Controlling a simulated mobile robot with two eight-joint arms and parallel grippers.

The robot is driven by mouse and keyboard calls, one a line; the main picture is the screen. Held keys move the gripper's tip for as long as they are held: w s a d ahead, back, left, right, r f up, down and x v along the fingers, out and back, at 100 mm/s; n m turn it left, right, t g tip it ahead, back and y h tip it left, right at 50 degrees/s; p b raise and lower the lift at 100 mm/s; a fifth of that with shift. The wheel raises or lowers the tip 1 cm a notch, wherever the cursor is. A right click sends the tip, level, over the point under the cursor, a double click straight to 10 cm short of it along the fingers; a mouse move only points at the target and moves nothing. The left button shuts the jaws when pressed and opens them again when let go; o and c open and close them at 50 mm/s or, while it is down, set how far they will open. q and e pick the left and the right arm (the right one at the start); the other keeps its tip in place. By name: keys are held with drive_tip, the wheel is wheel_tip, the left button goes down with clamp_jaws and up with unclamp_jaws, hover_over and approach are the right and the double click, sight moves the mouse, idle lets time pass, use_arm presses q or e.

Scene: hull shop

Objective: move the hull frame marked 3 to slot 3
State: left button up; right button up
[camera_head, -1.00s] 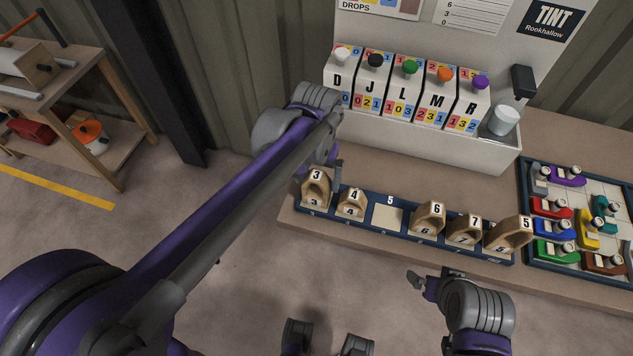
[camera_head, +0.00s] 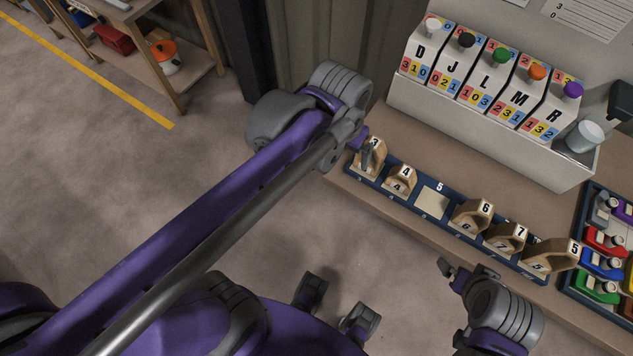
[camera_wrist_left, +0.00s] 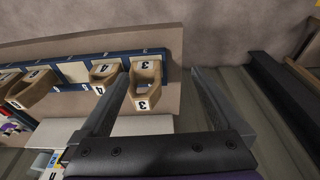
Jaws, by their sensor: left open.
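The wooden hull frame marked 3 (camera_head: 373,163) stands at the left end of the blue rack (camera_head: 405,201), in the leftmost place. It also shows in the left wrist view (camera_wrist_left: 146,76). My left gripper (camera_head: 364,148) is open close at this frame, with a finger in front of part of it. In the left wrist view the frame appears between the spread fingers (camera_wrist_left: 160,78), nearer the left one; I cannot tell whether they touch.
Frames marked 4 (camera_head: 400,181), 6 (camera_head: 470,215) and 7 (camera_head: 507,238) stand along the rack. The place labelled 5 (camera_head: 432,203) is empty; a frame marked 5 (camera_head: 550,255) stands at the right end. A tint dispenser (camera_head: 490,125) stands behind.

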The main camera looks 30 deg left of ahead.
use_arm(q)
drive_tip(key=s+a+f+t, duration=0.2)
drive_tip(key=s+a+f, duration=0.1)
drive_tip(key=s+f, duration=0.4)
drive_tip(key=shift+s+f+t, duration=0.4)
drive_tip(key=shift+s, duration=0.15)
drive_tip(key=shift+d, duration=0.15)
